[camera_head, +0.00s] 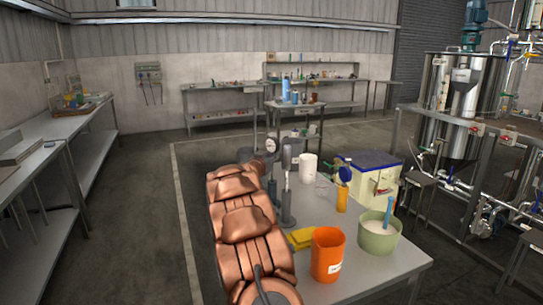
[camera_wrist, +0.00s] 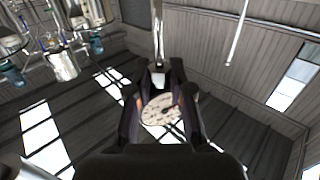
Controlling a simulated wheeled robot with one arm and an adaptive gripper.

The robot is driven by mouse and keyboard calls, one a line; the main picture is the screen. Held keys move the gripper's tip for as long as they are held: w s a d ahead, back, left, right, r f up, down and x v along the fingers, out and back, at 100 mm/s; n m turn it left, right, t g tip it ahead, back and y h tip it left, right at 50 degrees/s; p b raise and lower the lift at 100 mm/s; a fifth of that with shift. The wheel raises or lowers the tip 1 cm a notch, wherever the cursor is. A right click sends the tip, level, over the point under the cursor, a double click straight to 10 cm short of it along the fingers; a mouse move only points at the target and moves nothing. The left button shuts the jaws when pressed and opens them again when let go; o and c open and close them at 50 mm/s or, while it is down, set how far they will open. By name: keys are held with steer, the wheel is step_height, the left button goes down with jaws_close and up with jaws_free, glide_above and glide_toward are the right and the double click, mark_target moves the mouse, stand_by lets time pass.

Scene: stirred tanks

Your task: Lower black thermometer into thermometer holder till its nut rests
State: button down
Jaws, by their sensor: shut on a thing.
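The black thermometer's round pale dial (camera_wrist: 160,108) shows between the fingers of my gripper (camera_wrist: 160,92) in the wrist view. My gripper is shut on it. In the head view the dial (camera_head: 270,145) faces the camera at the far end of my copper-coloured arm, above the table's left side. The thermometer's stem and nut cannot be made out. A dark grey upright piece (camera_head: 287,205) stands on the table just right of my arm; I cannot tell whether it is the thermometer holder. My arm hides part of this area.
On the table (camera_head: 385,275) are an orange beaker (camera_head: 328,254), a green pot (camera_head: 378,236) with a blue handle, a yellow cloth (camera_head: 301,239), a white cup (camera_head: 308,168) and a blue-lidded box (camera_head: 372,176). A blue-rimmed dial (camera_head: 345,174) stands over an orange cylinder (camera_head: 342,201).

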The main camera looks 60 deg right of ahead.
step_height(320, 180, down, 9)
steer(key=b, duration=0.4)
stand_by(1.2)
steer(key=shift+f, duration=0.2)
steer(key=c, duration=1)
jaws_free()
steer(key=shift+o, duration=0.2)
steer(key=s+a, duration=0.2)
steer(key=a, duration=0.9)
steer(key=shift+a, duration=0.4)
